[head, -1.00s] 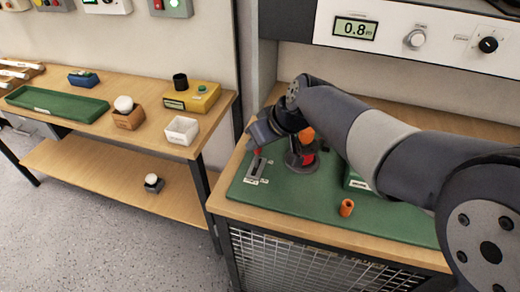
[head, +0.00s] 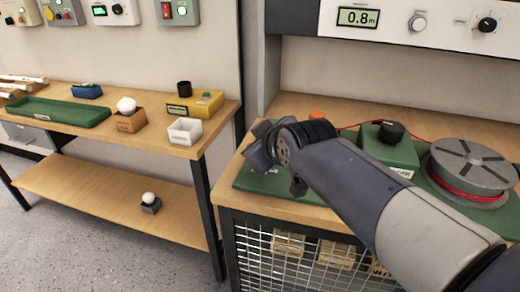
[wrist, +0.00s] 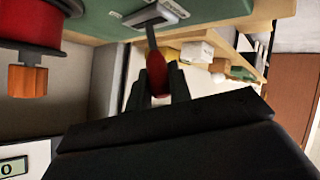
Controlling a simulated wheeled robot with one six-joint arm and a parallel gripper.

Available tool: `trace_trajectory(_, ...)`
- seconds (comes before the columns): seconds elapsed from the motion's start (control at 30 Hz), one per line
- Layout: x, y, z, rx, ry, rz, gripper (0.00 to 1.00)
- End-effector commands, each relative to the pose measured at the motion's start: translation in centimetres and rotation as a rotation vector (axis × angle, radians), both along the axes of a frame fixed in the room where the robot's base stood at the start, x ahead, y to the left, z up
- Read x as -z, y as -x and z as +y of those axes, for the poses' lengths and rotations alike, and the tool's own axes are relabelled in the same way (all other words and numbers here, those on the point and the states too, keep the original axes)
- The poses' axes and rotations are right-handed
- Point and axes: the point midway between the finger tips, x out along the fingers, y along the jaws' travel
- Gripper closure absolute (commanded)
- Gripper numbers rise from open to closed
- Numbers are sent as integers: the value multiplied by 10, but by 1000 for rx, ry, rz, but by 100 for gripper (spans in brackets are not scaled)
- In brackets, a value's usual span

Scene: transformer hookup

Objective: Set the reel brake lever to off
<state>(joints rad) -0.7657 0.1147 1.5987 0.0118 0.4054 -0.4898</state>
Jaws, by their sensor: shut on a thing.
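The brake lever has a red grip (wrist: 159,78) on a dark stem, which rises from a grey slotted plate (wrist: 166,14) in the wrist view. My gripper (wrist: 158,92) is shut on the red grip, with one dark finger on each side. In the head view my gripper (head: 256,148) is over the left end of the green mat (head: 262,182). My wrist and forearm hide the lever and its plate there. I cannot read any marks on the plate in the wrist view.
A grey reel with red cord (head: 468,172) and a green box with a black knob (head: 392,150) stand on the right of the bench. A red drum (wrist: 28,24) with an orange handle (wrist: 27,80) is close in the wrist view. A side table (head: 155,135) stands left.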

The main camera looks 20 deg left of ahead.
Motion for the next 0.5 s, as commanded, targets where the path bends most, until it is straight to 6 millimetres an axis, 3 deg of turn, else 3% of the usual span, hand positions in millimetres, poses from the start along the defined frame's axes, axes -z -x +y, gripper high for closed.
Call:
trace_trajectory(0.47, 1, 0, 0, 0, 0, -13, 100)
trace_trajectory(0.5, 1, 0, 0, 0, 0, -13, 79)
